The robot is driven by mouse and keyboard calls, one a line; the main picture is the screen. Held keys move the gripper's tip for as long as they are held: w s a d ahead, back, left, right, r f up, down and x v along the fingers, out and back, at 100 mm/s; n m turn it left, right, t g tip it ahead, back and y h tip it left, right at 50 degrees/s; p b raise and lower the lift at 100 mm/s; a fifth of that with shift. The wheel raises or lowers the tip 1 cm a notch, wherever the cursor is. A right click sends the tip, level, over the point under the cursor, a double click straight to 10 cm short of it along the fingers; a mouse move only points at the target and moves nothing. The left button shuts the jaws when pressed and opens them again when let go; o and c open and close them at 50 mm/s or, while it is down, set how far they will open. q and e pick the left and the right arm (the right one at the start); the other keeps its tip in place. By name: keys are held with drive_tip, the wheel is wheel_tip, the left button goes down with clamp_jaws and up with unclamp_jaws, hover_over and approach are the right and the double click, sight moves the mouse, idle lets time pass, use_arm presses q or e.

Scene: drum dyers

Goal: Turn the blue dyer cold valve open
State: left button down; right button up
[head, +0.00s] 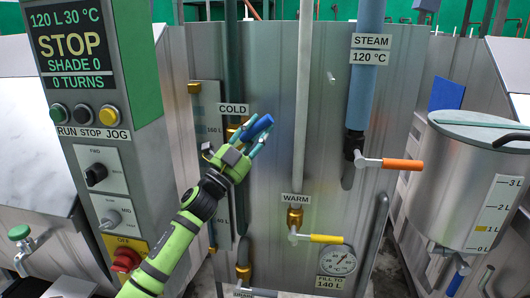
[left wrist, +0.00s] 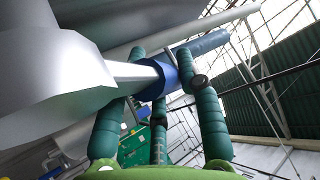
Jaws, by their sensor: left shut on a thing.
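The cold valve's blue lever handle (head: 257,128) sits just below the COLD label (head: 233,109) on the metal panel and points right and slightly up. Its brass body (head: 232,131) is partly hidden behind my gripper. My left gripper (head: 252,135) is shut on the blue handle. In the left wrist view my left gripper's dark green fingers (left wrist: 162,100) are around the blue handle (left wrist: 157,82), with the pale metal lever shaft (left wrist: 128,75) running left from it. My right gripper is not in view.
The control box (head: 95,130) with display and buttons stands close left of my arm. A pale vertical pipe (head: 302,80) drops to the yellow-handled warm valve (head: 325,238). The orange-handled steam valve (head: 400,164) is farther right, beside a steel tank (head: 465,190).

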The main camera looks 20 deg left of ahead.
use_arm(q)
drive_tip(key=shift+s+a+r+n+t+y, duration=0.15)
drive_tip(key=shift+n+t+y, duration=0.2)
drive_tip(key=shift+n, duration=0.35)
drive_tip(key=shift+a+r+n+t+y+b, duration=0.1)
drive_tip(key=shift+r+n+t+y+b, duration=0.2)
drive_tip(key=shift+n+b, duration=0.2)
drive_tip(key=shift+a+r+n+t+y+b, duration=0.25)
drive_tip(key=shift+n+t+y, duration=0.2)
drive_tip(key=shift+n+y, duration=0.3)
drive_tip(key=shift+s+a+r+n+y, duration=0.1)
drive_tip(key=shift+a+r+n+y, duration=0.15)
drive_tip(key=shift+n+y, duration=0.45)
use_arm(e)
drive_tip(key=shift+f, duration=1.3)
use_arm(q)
drive_tip(key=c, duration=0.8)
unclamp_jaws()
